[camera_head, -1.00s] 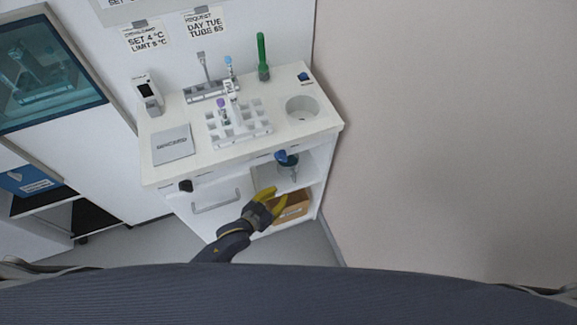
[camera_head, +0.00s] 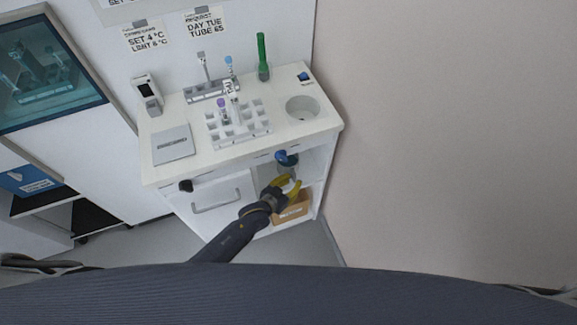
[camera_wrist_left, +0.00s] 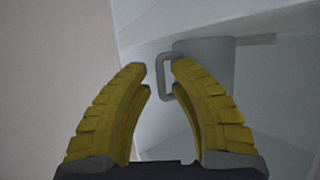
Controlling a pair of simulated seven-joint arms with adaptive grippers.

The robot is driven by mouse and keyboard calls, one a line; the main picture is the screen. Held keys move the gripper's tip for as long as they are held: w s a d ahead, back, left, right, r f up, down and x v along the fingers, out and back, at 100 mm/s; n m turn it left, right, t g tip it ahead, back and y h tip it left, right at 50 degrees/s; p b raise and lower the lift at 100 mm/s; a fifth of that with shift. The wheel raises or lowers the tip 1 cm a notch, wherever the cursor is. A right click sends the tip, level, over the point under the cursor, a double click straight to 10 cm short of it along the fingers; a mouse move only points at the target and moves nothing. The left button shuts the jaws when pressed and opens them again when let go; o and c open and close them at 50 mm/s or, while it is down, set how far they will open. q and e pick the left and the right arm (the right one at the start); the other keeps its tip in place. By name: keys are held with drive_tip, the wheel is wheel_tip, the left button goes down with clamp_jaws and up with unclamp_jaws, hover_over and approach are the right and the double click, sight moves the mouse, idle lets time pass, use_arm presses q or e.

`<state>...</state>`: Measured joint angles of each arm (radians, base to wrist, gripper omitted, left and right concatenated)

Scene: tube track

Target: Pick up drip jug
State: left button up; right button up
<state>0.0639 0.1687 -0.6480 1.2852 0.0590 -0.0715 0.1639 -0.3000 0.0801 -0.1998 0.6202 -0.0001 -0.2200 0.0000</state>
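The drip jug (camera_wrist_left: 212,62) is a grey vessel with a squared loop handle in the left wrist view. Its handle lies between or just beyond the two yellow fingertips, with the right finger overlapping part of the jug. My left gripper (camera_wrist_left: 158,72) is open with nothing clamped. In the head view my left gripper (camera_head: 289,183) reaches into the open cabinet bay, just below the blue-topped fitting (camera_head: 286,158). The jug is small and hard to make out there. I cannot tell whether a finger touches the handle. My right gripper is not in view.
A cardboard box (camera_head: 292,212) sits low in the bay, beside the gripper. A bare wall stands at right.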

use_arm(q)
drive_tip(key=shift+w+d+f, duration=0.25)
drive_tip(key=shift+w+d, duration=0.1)
drive_tip(key=shift+w, duration=0.15)
clamp_jaws()
